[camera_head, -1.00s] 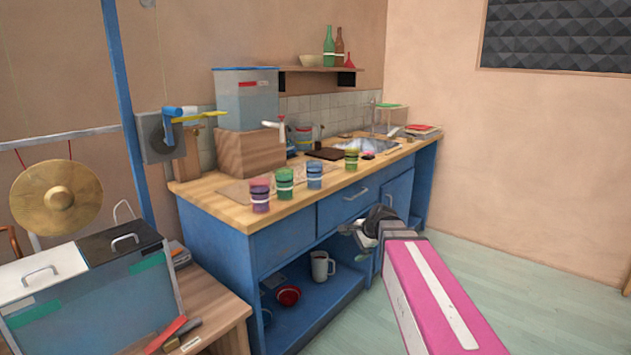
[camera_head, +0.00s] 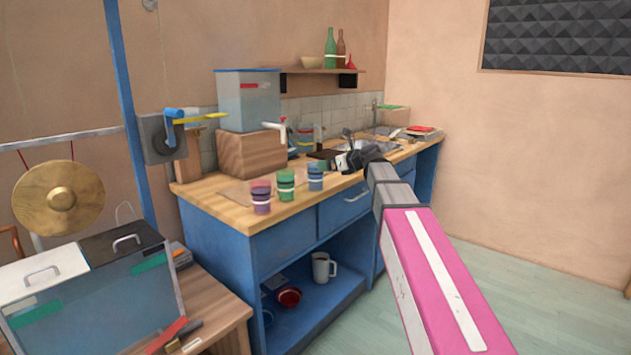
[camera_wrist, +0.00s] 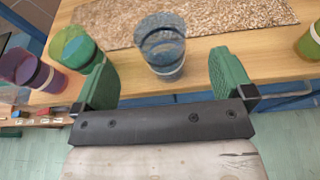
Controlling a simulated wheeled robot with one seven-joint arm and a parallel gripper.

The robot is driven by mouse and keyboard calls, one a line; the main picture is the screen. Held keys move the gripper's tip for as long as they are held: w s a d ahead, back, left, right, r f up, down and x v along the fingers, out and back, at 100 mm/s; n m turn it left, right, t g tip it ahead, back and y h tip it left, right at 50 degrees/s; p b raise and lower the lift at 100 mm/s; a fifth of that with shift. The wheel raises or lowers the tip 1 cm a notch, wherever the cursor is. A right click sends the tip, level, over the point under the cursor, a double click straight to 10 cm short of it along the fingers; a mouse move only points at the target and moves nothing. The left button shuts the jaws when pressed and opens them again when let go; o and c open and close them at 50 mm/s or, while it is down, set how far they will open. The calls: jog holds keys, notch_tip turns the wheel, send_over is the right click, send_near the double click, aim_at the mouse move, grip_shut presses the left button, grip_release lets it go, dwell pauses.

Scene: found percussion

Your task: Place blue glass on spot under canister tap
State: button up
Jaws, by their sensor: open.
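The blue glass (camera_head: 315,177) stands upright on the wooden counter, at the right end of a row with a green glass (camera_head: 285,184) and a purple glass (camera_head: 261,196). In the wrist view the blue glass (camera_wrist: 162,46) stands ahead of and between the two green fingers of my gripper (camera_wrist: 165,80), which is open and empty. In the head view my gripper (camera_head: 347,155) is over the counter, right of the blue glass. The canister (camera_head: 248,100) sits on a wooden block, its white tap (camera_head: 283,130) pointing out over the counter. The spot under the tap cannot be made out clearly.
A woven mat (camera_wrist: 205,22) lies behind the glasses in the wrist view. A yellow-green glass (camera_wrist: 312,42) stands at the right edge there. The sink (camera_head: 372,143) and books (camera_head: 420,131) are farther right. The open shelf below holds a white mug (camera_head: 323,267).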

aim_at(315, 165)
jog(key=x, duration=0.8)
jog(key=c, duration=1.5)
